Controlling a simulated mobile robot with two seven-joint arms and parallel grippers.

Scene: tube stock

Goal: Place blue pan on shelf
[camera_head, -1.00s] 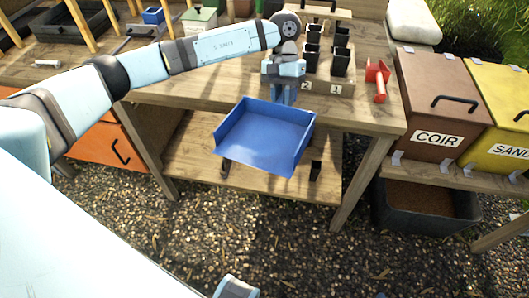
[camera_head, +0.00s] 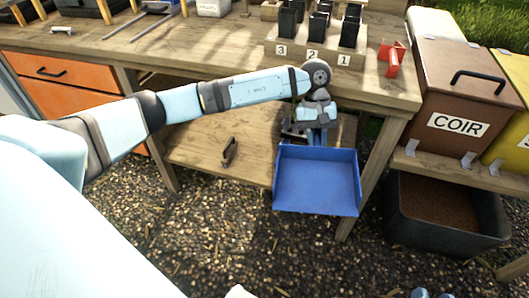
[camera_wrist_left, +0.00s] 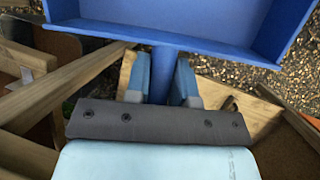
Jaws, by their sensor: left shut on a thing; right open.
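The blue pan (camera_head: 315,182) is a square, shallow tray with raised walls and one low side facing me. In the head view it hangs in front of the bench, overlapping the right part of the lower shelf (camera_head: 205,142). My left gripper (camera_head: 318,136) is shut on the pan's handle at its far side. In the left wrist view, the blue handle (camera_wrist_left: 163,72) runs between the two fingers (camera_wrist_left: 163,82), and the pan (camera_wrist_left: 190,22) extends beyond them. Whether the pan touches the shelf cannot be told.
A dark hand tool (camera_head: 230,151) lies on the lower shelf, with bare boards around it. A bench leg (camera_head: 377,170) stands right of the pan. The numbered block (camera_head: 312,54) and red tool (camera_head: 393,60) sit on the benchtop. A dark tub (camera_head: 445,220) stands right.

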